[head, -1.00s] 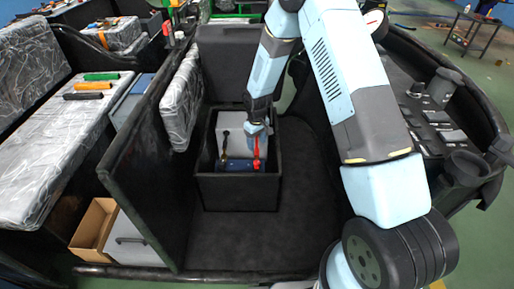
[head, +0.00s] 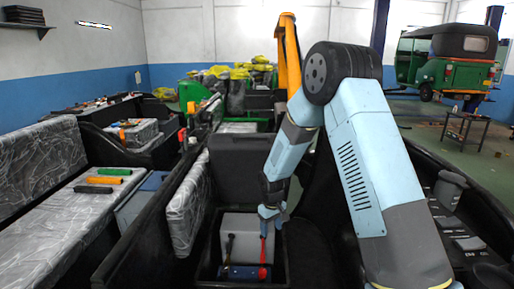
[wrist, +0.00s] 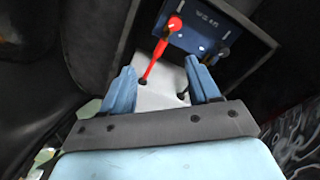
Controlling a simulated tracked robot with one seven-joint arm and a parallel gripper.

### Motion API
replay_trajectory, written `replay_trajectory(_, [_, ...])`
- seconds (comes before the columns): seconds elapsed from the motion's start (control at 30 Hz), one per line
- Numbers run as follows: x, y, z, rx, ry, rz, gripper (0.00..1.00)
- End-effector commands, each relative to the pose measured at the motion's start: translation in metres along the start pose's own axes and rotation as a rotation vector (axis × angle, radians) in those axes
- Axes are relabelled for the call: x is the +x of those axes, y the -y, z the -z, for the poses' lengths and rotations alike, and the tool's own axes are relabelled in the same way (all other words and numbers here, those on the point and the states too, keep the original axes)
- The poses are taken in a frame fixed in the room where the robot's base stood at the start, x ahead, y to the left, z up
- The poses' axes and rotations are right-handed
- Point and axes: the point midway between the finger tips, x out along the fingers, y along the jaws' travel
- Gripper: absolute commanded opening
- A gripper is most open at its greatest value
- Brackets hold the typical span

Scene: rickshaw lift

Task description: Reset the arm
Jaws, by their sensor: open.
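My gripper (head: 270,212) points down above an open black box (head: 240,284). Its two blue fingers are spread apart and empty, as the wrist view (wrist: 162,85) shows. In the box are a light grey block (head: 240,228) and a blue panel (head: 238,273). A red lever (head: 263,252) and a black lever (head: 228,247) rise there. In the wrist view the red lever (wrist: 155,58) with its round knob lies beyond the fingers, beside the blue panel (wrist: 205,25). No lever is between the fingertips. My arm hides part of the area right of the box.
A wrapped seat (head: 186,207) and a black partition (head: 150,235) stand left of the box. Orange and green handles (head: 104,180) lie on the wrapped bench at left. A black dashboard and bin (head: 449,188) are at right. A green rickshaw (head: 447,62) stands far behind.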

Motion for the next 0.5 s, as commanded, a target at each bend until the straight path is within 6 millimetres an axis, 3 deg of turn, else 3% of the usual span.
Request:
replay_trajectory(0.03, [-0.021,-0.005,-0.004,0.016,-0.014,-0.009,0.61])
replay_trajectory(0.1, [-0.045,-0.012,-0.011,0.037,-0.027,-0.019,0.61])
replay_trajectory(0.5, [-0.169,-0.034,-0.066,0.166,-0.102,-0.068,0.61])
